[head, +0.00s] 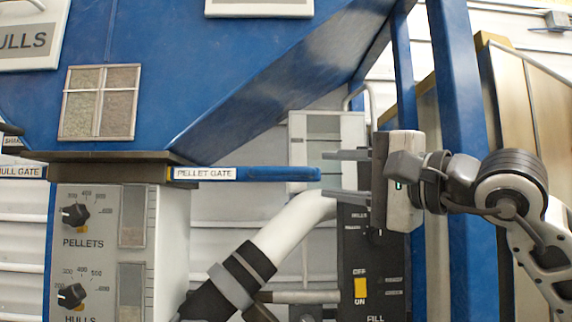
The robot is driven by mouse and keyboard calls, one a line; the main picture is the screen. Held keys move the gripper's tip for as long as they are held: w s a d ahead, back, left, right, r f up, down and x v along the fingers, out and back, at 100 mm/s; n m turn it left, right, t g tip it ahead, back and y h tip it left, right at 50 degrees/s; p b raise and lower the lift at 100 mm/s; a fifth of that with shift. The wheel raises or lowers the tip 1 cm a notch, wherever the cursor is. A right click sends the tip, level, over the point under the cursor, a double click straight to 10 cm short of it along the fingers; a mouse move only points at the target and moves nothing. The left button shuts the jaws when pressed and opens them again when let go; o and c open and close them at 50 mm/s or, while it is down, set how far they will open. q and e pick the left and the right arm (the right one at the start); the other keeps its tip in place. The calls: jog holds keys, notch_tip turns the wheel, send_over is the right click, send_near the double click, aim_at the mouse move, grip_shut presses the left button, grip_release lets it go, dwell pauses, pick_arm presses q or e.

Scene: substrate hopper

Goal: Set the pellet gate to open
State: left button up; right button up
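The pellet gate (245,174) is a blue flat bar labelled PELLET GATE. It sticks out to the right from under the blue hopper, beside the dial panel. My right gripper (325,175) comes from the right with its two grey fingers apart, one above and one below the level of the bar. The rounded right end of the bar lies at about the fingertips. I cannot tell whether the fingers touch it. My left gripper does not show.
The blue hopper (170,80) fills the upper left. A grey panel (92,215) with PELLETS and HULLS dials stands below it. The hull gate (22,172) is at the left edge. A dark switch panel (372,265) and blue posts (462,130) stand close to my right gripper.

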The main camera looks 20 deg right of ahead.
aim_at(293, 171)
jog(key=p+x, duration=0.2)
jog(key=x, duration=0.8)
jog(key=shift+w+a+f, duration=0.1)
jog(key=shift+a, duration=0.05)
grip_shut()
